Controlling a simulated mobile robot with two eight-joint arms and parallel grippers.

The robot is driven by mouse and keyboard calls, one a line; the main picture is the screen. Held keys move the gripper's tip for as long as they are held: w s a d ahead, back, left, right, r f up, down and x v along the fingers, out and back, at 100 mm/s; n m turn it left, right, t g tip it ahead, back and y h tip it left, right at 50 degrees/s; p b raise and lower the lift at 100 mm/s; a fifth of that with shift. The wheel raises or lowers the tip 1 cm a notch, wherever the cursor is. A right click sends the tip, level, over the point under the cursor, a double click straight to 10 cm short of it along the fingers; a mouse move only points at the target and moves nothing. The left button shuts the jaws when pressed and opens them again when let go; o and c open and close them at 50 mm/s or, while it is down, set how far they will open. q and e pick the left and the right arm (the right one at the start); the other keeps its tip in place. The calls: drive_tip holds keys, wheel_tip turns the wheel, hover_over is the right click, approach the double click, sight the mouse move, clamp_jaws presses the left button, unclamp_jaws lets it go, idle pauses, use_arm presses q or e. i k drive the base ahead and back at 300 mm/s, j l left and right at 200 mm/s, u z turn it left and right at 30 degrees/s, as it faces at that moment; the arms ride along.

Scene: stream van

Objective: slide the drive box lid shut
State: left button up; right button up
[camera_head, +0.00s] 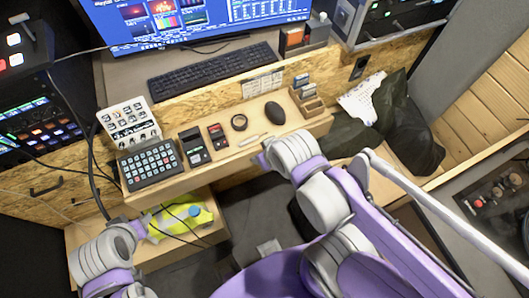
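I cannot tell for sure which thing is the drive box. A small wooden box (307,99) with open sections and small flat items stands at the right end of the wooden desk shelf. A grey holder (308,48) with an orange-fronted block and dark blocks stands behind it, below the monitor. No lid can be made out clearly on either. My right gripper (264,153) is at the shelf's front edge, left of and in front of the wooden box, apart from it. My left gripper (142,229) is low at the left, by a yellow-green bag. The fingers of both are too small to read.
On the shelf are a button pad (148,164), card readers (195,146), a tape roll (239,122) and a black mouse (275,113). A keyboard (213,77) lies behind. The yellow-green bag (180,220) lies on a lower shelf. Dark cloth (385,125) covers the right side.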

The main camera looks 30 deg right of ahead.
sight(319, 29)
drive_tip(key=z, duration=1.5)
